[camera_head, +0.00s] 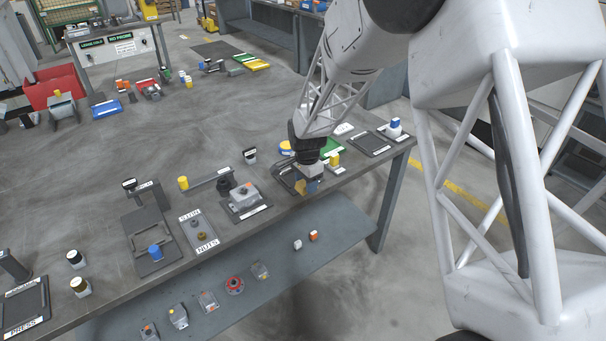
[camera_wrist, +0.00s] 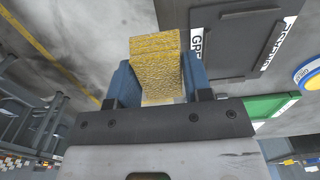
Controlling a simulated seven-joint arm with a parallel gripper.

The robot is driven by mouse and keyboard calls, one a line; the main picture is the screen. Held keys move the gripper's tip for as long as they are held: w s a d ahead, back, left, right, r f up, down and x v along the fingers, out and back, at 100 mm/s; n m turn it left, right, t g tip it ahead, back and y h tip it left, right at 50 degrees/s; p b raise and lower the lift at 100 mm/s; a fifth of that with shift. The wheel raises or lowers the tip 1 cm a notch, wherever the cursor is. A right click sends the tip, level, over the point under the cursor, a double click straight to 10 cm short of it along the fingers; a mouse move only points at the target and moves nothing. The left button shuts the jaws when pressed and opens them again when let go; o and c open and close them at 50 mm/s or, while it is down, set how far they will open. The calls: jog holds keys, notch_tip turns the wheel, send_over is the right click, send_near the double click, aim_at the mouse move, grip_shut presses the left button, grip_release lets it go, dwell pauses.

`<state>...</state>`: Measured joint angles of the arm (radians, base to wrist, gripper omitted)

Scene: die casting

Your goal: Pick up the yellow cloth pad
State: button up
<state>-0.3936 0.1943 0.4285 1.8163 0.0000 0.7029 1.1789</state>
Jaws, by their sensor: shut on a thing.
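The yellow cloth pad (camera_wrist: 158,65) is in my gripper (camera_wrist: 160,85) in the wrist view, between its two blue fingers. The fingers press on the pad's left and right sides, and its top end sticks out past them. The pad looks like a rough-textured block. In the head view my gripper (camera_head: 311,187) is low at the right end of the workbench, near its front edge. The pad is small there and hard to tell apart from the fingers.
A dark tray (camera_head: 372,145) and a blue-and-white bottle (camera_head: 394,128) are to the right of my gripper. A green tray (camera_head: 332,147) and a yellow-topped container (camera_head: 335,162) are close beside it. A grey fixture (camera_head: 245,200) stands to the left. A lower shelf (camera_head: 335,235) runs below.

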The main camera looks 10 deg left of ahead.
jog(key=shift+s+d+r, duration=0.1)
jog(key=shift+s+d, duration=0.25)
jog(key=shift+s, duration=0.45)
jog(key=shift+s+d+r, duration=0.1)
jog(key=shift+s+d, duration=0.2)
jog(key=shift+s, duration=0.5)
jog(key=shift+s+d+r, duration=0.1)
jog(key=shift+s+d, duration=0.25)
jog(key=shift+s, duration=0.45)
jog(key=shift+o, duration=1)
jog(key=shift+c, duration=0.8)
jog(key=shift+a, duration=0.15)
